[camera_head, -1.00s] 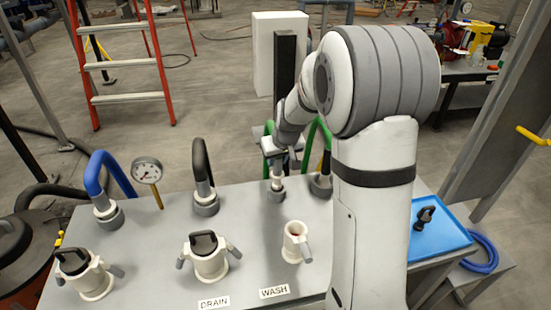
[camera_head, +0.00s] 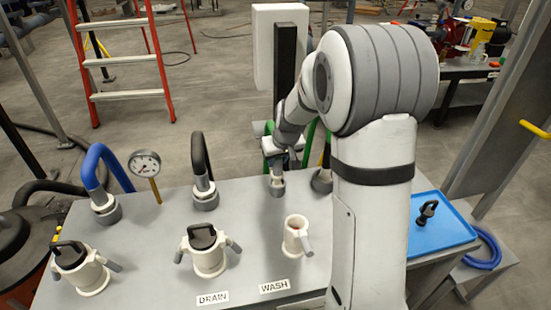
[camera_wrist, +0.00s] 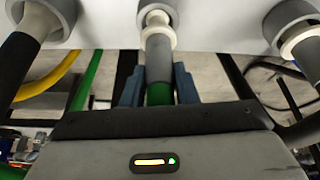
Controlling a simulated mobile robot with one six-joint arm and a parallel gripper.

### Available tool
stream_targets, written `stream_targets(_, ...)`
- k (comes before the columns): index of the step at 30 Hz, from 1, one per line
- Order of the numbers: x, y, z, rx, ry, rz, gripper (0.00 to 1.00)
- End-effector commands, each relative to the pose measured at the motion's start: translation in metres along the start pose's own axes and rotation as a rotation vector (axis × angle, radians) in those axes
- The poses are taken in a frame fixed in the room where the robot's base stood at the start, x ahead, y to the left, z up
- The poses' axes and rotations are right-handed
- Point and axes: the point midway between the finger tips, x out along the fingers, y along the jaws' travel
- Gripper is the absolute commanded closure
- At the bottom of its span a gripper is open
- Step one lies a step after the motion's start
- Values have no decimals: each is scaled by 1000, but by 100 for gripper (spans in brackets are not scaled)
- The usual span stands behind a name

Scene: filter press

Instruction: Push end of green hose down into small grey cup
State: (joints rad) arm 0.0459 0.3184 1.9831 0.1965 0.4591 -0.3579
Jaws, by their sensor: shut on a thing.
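My gripper (camera_wrist: 158,88) is shut on the green hose (camera_wrist: 159,95), its blue fingers on either side of it just behind the dark grey sleeve. The hose's pale tip (camera_wrist: 158,36) is at the mouth of the small grey cup (camera_wrist: 155,8), lined up with it and seemingly partly inside; the depth cannot be told. In the head view the small grey cup (camera_head: 277,189) stands on the bench below my gripper (camera_head: 277,152), with the hose end upright above it. My arm hides part of the hose.
A black hose (camera_head: 199,155) and a blue hose (camera_head: 93,170) stand in grey cups to the left. Another grey cup (camera_head: 321,183) is close on the right. A white open port (camera_head: 296,238) stands in front. A blue tray (camera_head: 440,236) lies at the right.

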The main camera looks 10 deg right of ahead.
Motion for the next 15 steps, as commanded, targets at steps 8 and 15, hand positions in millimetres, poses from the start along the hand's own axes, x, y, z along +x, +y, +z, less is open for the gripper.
stream_targets(8, 8, 0, 3, 0, 0, 0, 100)
stream_targets(15, 13, 0, 5, 0, 0, 0, 100)
